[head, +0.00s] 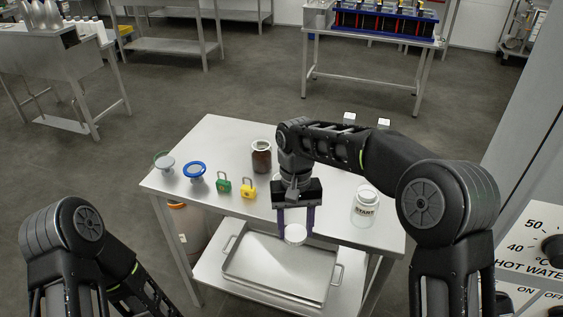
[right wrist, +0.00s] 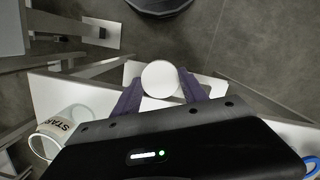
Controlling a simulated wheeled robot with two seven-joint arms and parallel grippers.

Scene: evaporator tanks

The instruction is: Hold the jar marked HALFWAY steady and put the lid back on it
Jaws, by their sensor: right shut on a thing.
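My right gripper (head: 295,232) is shut on a round white lid (head: 295,234), held above the front edge of the steel table. In the right wrist view the lid (right wrist: 160,79) sits between the two purple fingers. A jar with dark brown contents (head: 261,158) stands on the table behind and left of the gripper; no label can be read on it. A clear jar marked START (head: 366,207) stands to the right; it also shows in the right wrist view (right wrist: 62,128). I cannot read HALFWAY on any jar. My left gripper is out of view.
A metal tray (head: 262,284) lies on the lower shelf. The table's front left is clear.

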